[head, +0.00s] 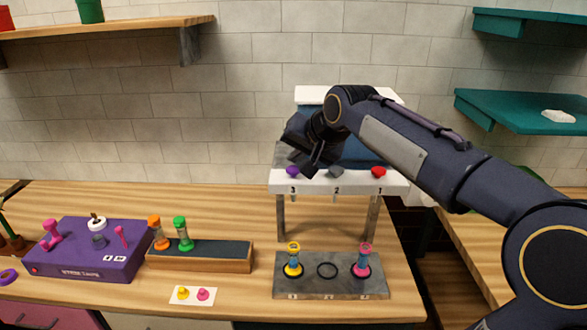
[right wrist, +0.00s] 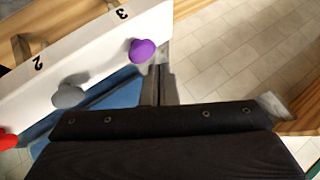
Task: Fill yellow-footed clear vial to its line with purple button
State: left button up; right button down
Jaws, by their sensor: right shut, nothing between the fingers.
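The yellow-footed clear vial (head: 293,261) stands upright on the left ring of the grey plate (head: 345,289), below the dispenser's purple button. Its middle looks bluish and yellow; the level against its line is too small to tell. The purple button (head: 292,171) is on the dispenser's white front, above the number 3. It also shows in the right wrist view (right wrist: 142,50). My right gripper (head: 308,172) is shut and empty, pointing down close beside the purple button. In the right wrist view its fingertips (right wrist: 161,58) lie just right of the button; contact is unclear. My left gripper is out of view.
A grey button (head: 336,172) and a red button (head: 379,172) sit further right on the dispenser. A pink-footed vial (head: 364,262) stands on the plate's right ring; the middle ring is empty. A purple box (head: 90,250) and two timers on a tray (head: 200,262) stand left.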

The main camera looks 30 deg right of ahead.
aim_at(296, 171)
jog(key=shift+f, duration=0.15)
jog(key=shift+f+b, duration=0.3)
jog(key=shift+b, duration=0.05)
jog(key=shift+f+b, duration=0.5)
jog(key=shift+f, duration=0.1)
dwell(0.9)
jog(key=shift+r, duration=0.1)
jog(key=shift+r+p, duration=0.9)
notch_tip(296, 171, up, 5)
jog(key=p, duration=0.4)
jog(key=shift+r, duration=0.1)
